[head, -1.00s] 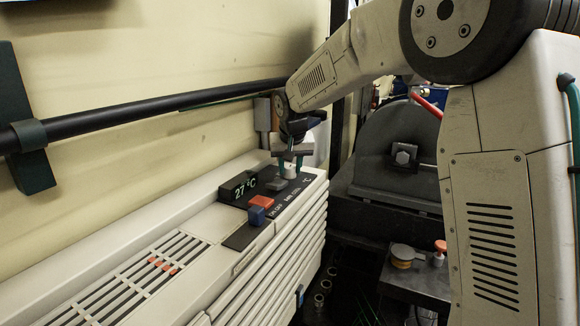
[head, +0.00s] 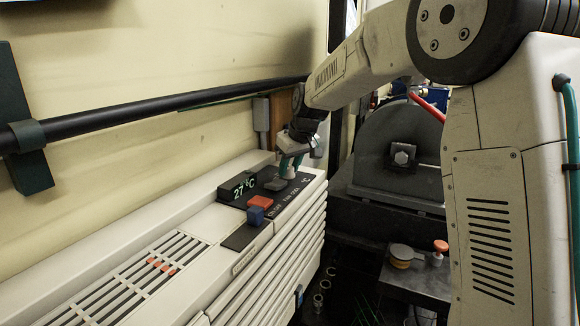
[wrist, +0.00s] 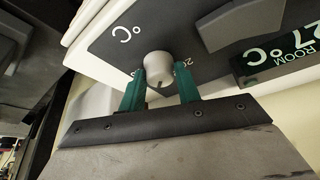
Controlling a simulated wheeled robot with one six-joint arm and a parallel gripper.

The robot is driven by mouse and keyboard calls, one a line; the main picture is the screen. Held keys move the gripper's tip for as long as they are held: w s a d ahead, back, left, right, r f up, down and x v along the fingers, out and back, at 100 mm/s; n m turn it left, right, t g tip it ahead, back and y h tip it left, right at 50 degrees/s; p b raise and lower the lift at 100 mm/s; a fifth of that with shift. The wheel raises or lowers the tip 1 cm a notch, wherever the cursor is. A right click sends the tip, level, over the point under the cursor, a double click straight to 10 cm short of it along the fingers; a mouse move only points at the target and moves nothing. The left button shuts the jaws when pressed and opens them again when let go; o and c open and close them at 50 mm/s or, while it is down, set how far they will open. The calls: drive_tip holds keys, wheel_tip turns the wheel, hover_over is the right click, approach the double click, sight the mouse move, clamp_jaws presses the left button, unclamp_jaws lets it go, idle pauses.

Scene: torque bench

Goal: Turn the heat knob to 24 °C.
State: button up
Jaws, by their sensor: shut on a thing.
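The heat knob (wrist: 158,68) is a round light-grey dial on the dark control panel (wrist: 190,45) in the wrist view, with a dark mark on its near side. My gripper (wrist: 160,82) has its two green fingers on either side of the knob, shut on it. In the head view my gripper (head: 291,165) is at the far end of the panel, and its fingers hide the knob. The room display (head: 238,186) reads 27 °C; it also shows in the wrist view (wrist: 285,50). The scale numbers by the knob are mostly covered by my fingers.
A grey block-shaped control (wrist: 240,22) lies beside the knob. A red button (head: 260,202) and a blue button (head: 256,215) are nearer on the panel of the white heater (head: 150,240). A black pipe (head: 110,122) runs along the wall behind.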

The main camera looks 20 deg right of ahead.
sight(297, 181)
idle(0.3)
drive_tip(key=o, duration=1)
drive_tip(key=shift+c, duration=0.2)
drive_tip(key=v, duration=0.7)
drive_tip(key=shift+s+r, duration=0.15)
drive_tip(key=shift+r, duration=0.2)
